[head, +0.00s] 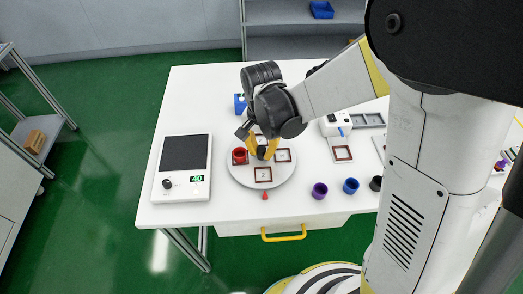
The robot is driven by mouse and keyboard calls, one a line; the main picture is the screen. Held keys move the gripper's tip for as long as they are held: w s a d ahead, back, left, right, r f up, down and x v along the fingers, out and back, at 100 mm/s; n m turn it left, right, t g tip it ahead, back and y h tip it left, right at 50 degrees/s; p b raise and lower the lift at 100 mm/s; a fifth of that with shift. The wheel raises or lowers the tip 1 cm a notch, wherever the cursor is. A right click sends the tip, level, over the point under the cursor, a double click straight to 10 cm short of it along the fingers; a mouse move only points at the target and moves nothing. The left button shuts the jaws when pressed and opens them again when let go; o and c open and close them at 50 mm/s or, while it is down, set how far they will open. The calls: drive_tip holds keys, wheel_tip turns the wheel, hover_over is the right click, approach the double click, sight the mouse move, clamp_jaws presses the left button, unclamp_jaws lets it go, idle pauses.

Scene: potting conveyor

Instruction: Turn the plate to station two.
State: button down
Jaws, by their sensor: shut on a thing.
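The round white plate (240,178) lies on the white table in the head view. It carries several brown square frames. The frame marked 2 (263,174) is at the plate's front, near a small red pointer (265,196) on the table. Another marked frame (283,155) is on the right. A red cup (240,155) stands on the plate's left side. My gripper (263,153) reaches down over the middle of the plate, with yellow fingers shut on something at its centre. The held part is hidden by the fingers.
A scale (184,166) reading 40 stands on the left. Purple (319,190), blue (351,186) and black (376,183) cups stand at the front right. A white device (336,124) is behind them. A blue item (240,104) is behind the plate.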

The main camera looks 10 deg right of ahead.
sight(262, 149)
drive_tip(key=c, duration=1.5)
unclamp_jaws()
drive_tip(key=shift+r, duration=0.1)
wheel_tip(262, 149, up, 12)
drive_tip(key=s+d+r+n+t, duration=0.4)
drive_tip(key=s+d+t, duration=0.3)
drive_tip(key=s+d, duration=0.4)
drive_tip(key=shift+d+r+n, duration=0.2)
drive_tip(key=shift+d+n, duration=0.7)
drive_tip(key=shift+d, duration=0.35)
